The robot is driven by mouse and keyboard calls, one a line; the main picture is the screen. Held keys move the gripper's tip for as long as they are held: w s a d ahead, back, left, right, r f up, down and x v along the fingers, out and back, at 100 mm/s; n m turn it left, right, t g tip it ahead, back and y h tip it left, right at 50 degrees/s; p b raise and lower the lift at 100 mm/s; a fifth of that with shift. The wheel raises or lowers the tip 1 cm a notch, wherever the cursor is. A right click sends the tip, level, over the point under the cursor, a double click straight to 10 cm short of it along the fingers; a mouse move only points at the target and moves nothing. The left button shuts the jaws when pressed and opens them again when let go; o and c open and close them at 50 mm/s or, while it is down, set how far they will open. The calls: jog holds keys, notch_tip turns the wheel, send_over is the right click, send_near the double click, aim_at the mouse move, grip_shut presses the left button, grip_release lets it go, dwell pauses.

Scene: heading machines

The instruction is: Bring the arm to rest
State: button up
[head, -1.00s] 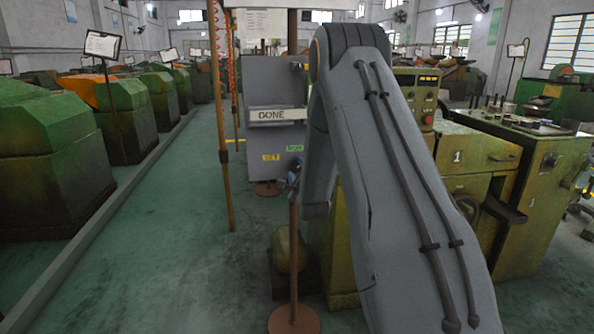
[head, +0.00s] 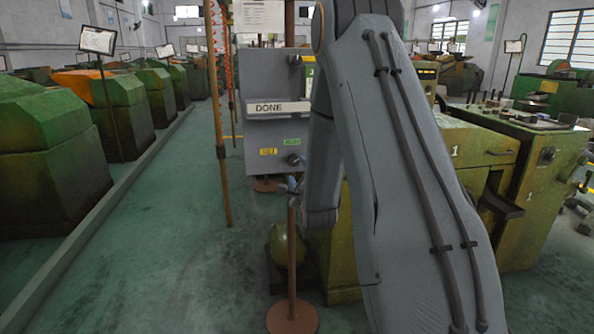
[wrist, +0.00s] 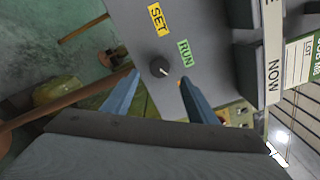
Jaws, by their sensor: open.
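My arm reaches forward over the floor in the head view and ends in my gripper (head: 290,187), small and partly hidden by the arm's forearm. In the wrist view the two blue-grey fingers of my gripper (wrist: 159,78) are apart with nothing held between them. A grey cabinet (head: 270,80) stands ahead, with a "DONE" strip (head: 279,107) on its front. Its black knob (wrist: 159,68) shows between the fingertips in the wrist view, with a gap to them. The yellow "SET" label (wrist: 158,19) and green "RUN" label (wrist: 185,53) are beside it.
A brown post on a round foot (head: 292,315) stands close to my gripper. A tall brown pole (head: 220,130) is to its left. A green machine marked 1 (head: 480,150) stands at the right. Open green floor (head: 170,260) lies left, before a row of green machines (head: 45,150).

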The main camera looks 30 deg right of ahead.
dwell(0.5)
jog(key=s+a+f+n+g+y, duration=0.5)
jog(key=s+a+n+g, duration=0.4)
jog(key=s+a+n, duration=0.55)
jog(key=s+a+n+g, duration=0.2)
jog(key=s+n, duration=0.2)
jog(key=s, duration=0.3)
jog(key=s+a+n+g, duration=0.2)
jog(key=s+n+g, duration=0.1)
jog(key=s, duration=0.5)
jog(key=s+a+n+g+p, duration=0.1)
jog(key=s+a+n+g, duration=0.2)
jog(key=s+n, duration=0.2)
jog(key=s, duration=0.3)
jog(key=shift+s+f+n, duration=0.25)
jog(key=shift+n, duration=0.1)
